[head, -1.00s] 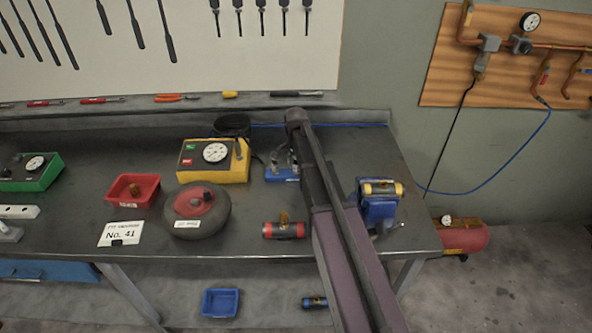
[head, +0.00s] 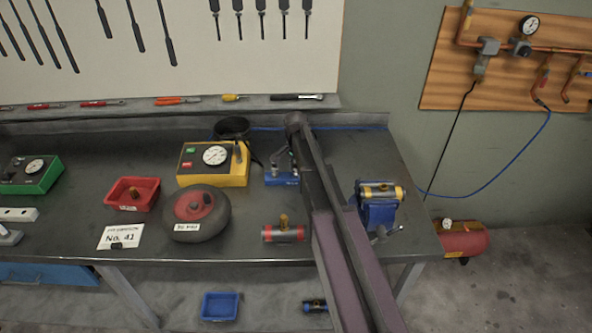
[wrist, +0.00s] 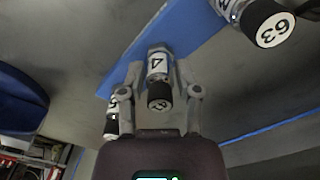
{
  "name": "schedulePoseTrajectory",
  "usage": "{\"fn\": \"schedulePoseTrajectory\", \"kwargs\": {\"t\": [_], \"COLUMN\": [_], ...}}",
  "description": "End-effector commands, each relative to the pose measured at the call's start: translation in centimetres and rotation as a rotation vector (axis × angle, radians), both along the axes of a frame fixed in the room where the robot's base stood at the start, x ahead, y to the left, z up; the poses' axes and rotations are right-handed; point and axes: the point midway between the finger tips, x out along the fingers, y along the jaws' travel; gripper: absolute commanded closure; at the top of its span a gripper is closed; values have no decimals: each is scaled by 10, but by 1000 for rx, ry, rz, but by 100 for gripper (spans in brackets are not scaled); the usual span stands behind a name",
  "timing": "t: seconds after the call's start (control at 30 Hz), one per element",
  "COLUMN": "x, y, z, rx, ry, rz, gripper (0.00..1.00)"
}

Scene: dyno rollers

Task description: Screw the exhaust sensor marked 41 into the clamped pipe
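My gripper (wrist: 158,72) is at the blue rack (head: 283,179) at the back of the bench. A sensor marked 63 (wrist: 272,24) is at upper right, and another (wrist: 112,118) is partly hidden behind the left finger. The clamped pipe (head: 381,191), with yellow bands, lies in the blue vise (head: 378,214) at the bench's right end.
A red-banded pipe (head: 284,234) lies near the front edge. A wheel (head: 196,215), a yellow gauge box (head: 214,164), a red bin (head: 132,195) and a card reading No. 41 (head: 121,236) are further left. My arm crosses the bench between rack and vise.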

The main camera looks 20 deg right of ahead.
Motion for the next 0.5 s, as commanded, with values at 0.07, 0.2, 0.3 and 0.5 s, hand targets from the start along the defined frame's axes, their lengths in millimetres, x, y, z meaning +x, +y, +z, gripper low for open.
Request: {"fn": "schedulePoseTrajectory", "kwargs": {"t": [0.07,0.2,0.3,0.5], "x": [0,0,0,0], "y": [0,0,0,0], "z": [0,0,1,9], "rx": [0,0,0,0], "ry": [0,0,0,0], "rz": [0,0,0,0], "gripper": [95,100,100,100]}}
